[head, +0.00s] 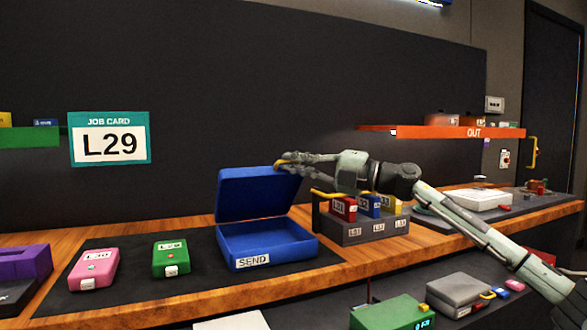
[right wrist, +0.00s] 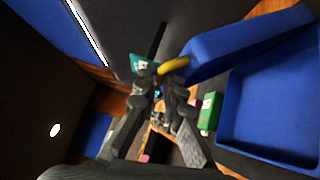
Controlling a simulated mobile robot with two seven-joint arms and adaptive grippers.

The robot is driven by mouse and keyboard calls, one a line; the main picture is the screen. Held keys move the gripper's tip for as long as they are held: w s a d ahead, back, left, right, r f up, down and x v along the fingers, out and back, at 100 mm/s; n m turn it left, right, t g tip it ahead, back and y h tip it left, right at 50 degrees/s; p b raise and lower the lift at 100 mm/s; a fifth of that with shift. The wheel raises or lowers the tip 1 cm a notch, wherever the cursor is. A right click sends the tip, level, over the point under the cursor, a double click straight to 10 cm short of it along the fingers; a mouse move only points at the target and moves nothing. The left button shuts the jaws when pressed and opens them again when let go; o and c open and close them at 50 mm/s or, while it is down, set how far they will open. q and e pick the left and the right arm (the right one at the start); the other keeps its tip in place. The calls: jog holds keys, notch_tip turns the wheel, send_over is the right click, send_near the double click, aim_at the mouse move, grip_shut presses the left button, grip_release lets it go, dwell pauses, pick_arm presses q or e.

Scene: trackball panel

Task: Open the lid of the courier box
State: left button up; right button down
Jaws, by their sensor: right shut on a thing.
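The blue courier box (head: 266,243), marked SEND, stands on the black mat on the bench. Its lid (head: 253,194) is raised to about upright, and the inside of the box shows empty. A yellow handle (head: 280,163) sits at the lid's top right edge. My right gripper (head: 283,166) is at that edge, shut on the yellow handle. In the right wrist view the yellow handle (right wrist: 174,64) lies at the fingertips, with the lid (right wrist: 240,45) and the open box (right wrist: 275,115) to the right. My left gripper is not in view.
A pink case (head: 94,269) and a green case (head: 171,258) lie left of the box on the mat. A grey rack (head: 365,229) with red, blue and yellow cases stands close on the right, below my right arm. The job card (head: 109,139) reads L29.

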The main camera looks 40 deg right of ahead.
jog(key=shift+r, duration=0.15)
jog(key=c, duration=1.6)
grip_release()
jog(key=shift+c, duration=0.2)
jog(key=v, duration=1.2)
